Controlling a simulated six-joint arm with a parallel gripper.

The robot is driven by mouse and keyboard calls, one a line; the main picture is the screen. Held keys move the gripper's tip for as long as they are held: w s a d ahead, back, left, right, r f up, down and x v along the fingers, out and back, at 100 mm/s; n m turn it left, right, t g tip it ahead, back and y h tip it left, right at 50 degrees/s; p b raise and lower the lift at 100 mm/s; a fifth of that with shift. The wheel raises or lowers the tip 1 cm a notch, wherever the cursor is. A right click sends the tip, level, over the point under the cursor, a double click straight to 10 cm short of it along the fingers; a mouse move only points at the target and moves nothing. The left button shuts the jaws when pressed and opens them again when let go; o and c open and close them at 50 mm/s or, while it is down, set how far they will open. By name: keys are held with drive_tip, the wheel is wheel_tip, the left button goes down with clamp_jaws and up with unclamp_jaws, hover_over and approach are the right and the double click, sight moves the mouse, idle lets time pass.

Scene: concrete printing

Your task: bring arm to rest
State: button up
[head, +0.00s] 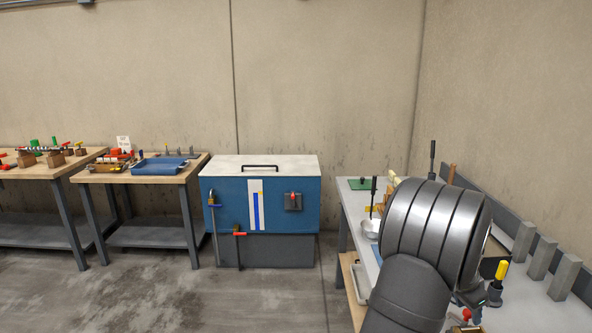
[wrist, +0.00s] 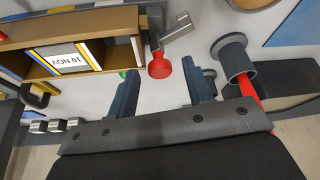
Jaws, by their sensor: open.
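My gripper (wrist: 160,84) shows in the wrist view with its two dark fingers apart and nothing held between them. It hangs over a light worktop. A small red knob-like piece (wrist: 159,66) lies beyond the gap between the fingertips, apart from them as far as I can tell. In the head view my arm (head: 430,235) is folded large over the right-hand bench (head: 520,300), and I cannot make out the gripper clearly there.
In the wrist view, a wooden compartment rack (wrist: 70,22) with a "10 NOV" card stands upper left, and a grey cylindrical holder (wrist: 232,55) is right of the fingers. The head view shows a blue tank (head: 260,200), a blue tray (head: 160,167) on a bench and clear floor (head: 150,300).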

drive_tip(key=shift+s+d+n+t+y, duration=0.1)
drive_tip(key=shift+n+t+y, duration=0.3)
drive_tip(key=shift+n, duration=1.05)
drive_tip(key=shift+s+d+n+t+y, duration=0.1)
drive_tip(key=shift+n+t, duration=0.5)
drive_tip(key=shift+n, duration=0.85)
drive_tip(key=shift+n, duration=0.3)
